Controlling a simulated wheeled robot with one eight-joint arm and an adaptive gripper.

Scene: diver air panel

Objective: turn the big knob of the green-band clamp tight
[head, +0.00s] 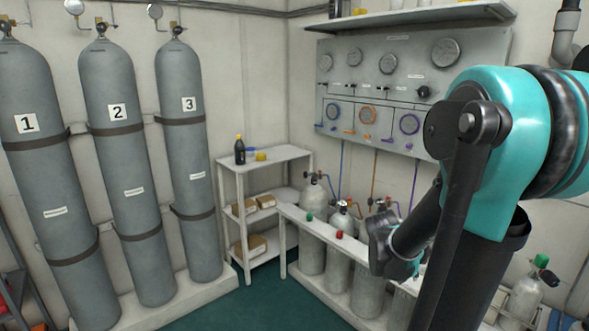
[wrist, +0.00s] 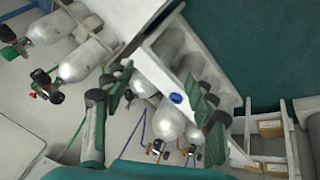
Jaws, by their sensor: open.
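I cannot make out the green band of a clamp for certain in either view. A green knob (head: 309,217) sits on the pale rail of the cylinder rack in the head view, with a red knob (head: 339,234) to its right. A blue knob (wrist: 177,98) on the rail shows between the fingers, and nothing is gripped. In the head view my arm hides the right part of the rack.
Small cylinders (head: 313,193) stand in the rack under the gauge panel (head: 400,75). A shelf (head: 232,168) with a dark bottle (head: 239,150) stands left of it. Tall grey cylinders (head: 120,170) line the left wall. The green floor (head: 232,302) is clear in front.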

